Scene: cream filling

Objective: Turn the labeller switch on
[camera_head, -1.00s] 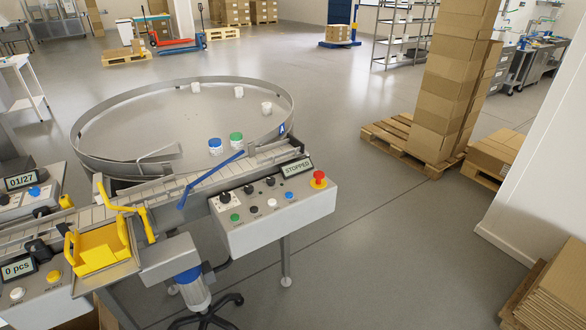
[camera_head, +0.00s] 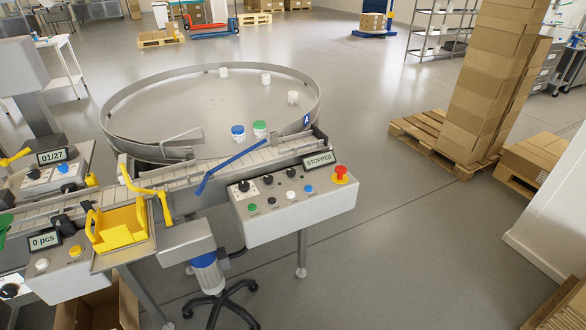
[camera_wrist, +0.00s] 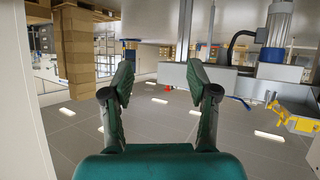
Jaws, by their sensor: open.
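I cannot tell for sure which switch belongs to the labeller. In the head view, a grey panel (camera_head: 325,200) with a STOPPED display carries black knobs (camera_head: 268,182), coloured buttons and a red mushroom button (camera_head: 340,174). To its left, a panel with a 01/27 display (camera_head: 51,156) has a black knob (camera_head: 33,174) and a blue button. In front of that, a panel with a 0 pcs display (camera_head: 44,240) has white and yellow buttons. My gripper (camera_wrist: 160,78) shows in the wrist view with its two green fingers apart and nothing between them.
A round turntable (camera_head: 170,90) holds several white tubs, one blue-lidded and one green-lidded. A yellow guard (camera_head: 120,228) and blue lever (camera_head: 230,165) rise by the conveyor. An open carton (camera_head: 100,305) stands below. Stacked boxes (camera_head: 490,90) stand right; the floor between is clear.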

